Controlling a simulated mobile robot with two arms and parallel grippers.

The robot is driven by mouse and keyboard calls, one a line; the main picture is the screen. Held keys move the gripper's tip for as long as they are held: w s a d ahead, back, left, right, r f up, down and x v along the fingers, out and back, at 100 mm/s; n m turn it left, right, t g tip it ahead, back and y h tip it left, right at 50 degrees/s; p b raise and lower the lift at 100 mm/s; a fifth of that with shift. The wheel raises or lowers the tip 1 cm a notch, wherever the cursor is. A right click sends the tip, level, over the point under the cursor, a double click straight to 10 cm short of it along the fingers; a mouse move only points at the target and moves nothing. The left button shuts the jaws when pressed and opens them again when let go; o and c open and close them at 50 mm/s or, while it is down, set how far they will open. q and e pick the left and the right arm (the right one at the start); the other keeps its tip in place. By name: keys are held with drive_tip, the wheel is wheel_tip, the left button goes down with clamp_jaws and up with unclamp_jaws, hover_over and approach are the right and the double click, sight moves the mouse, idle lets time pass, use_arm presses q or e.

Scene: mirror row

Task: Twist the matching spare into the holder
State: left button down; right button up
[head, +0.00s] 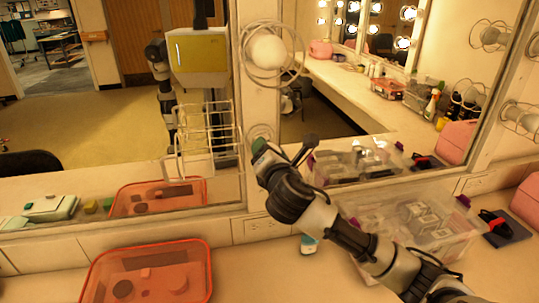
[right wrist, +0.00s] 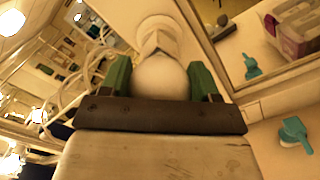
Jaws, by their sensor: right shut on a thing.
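My right gripper (head: 262,150) reaches up to the post between the mirrors. In the right wrist view its green fingers (right wrist: 160,80) are shut around a round white bulb (right wrist: 160,78). The bulb's narrow end points at a pale round holder (right wrist: 155,24) on the post. The holder also shows in the head view (head: 262,131), just above the fingers. The neck and holder look in line; I cannot tell how deep the bulb sits. Another white bulb (head: 268,51) in a wire guard is higher on the post. My left gripper is not in view.
A white wire frame (head: 207,128) stands out left of the holder. An orange tray (head: 205,270) with dark pieces is on the counter. A clear bin (head: 345,213) of boxes stands right, under my arm. A teal item (head: 309,244) lies beside it.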

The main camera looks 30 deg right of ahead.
drive_tip(key=shift+f+m, duration=0.1)
drive_tip(key=shift+m, duration=0.7)
drive_tip(key=o, duration=0.9)
drive_tip(key=b+v, duration=0.2)
drive_tip(key=v, duration=0.8)
drive_tip(key=shift+s+b, duration=0.3)
drive_tip(key=shift+s, duration=0.1)
